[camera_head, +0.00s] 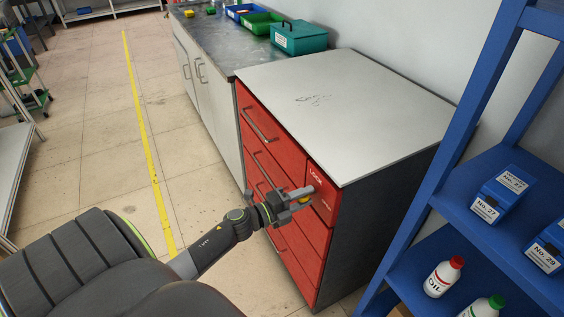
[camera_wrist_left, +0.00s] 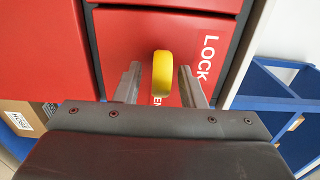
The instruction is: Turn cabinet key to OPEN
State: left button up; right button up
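The red cabinet (camera_head: 322,235) has a small panel at its upper right with a white LOCK label (camera_head: 315,175). The yellow key (camera_wrist_left: 162,73) sticks out of this panel and looks narrow and upright in the left wrist view, where LOCK is to its right. The letters "EN" show below it, partly covered. My left gripper (camera_head: 299,198) is at the panel, with one finger on each side of the key. In the left wrist view the fingers (camera_wrist_left: 161,84) are apart, with a gap on both sides of the key. My right gripper is not in view.
The cabinet's grey top (camera_head: 340,100) is bare. A blue shelf rack (camera_head: 455,200) with blue boxes (camera_head: 500,193) and bottles (camera_head: 443,277) stands close on the right. A grey-topped bench (camera_head: 222,45) with bins adjoins at the back. The floor left of the cabinet is clear.

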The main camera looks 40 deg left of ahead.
pick_arm(q)
jog(key=shift+s+a+f, duration=0.1)
jog(key=shift+s+a, duration=0.1)
jog(key=shift+s, duration=0.25)
jog(key=b+v, duration=0.3)
jog(key=v, duration=1.3)
jog(key=shift+s+b, duration=0.25)
jog(key=shift+b, duration=0.1)
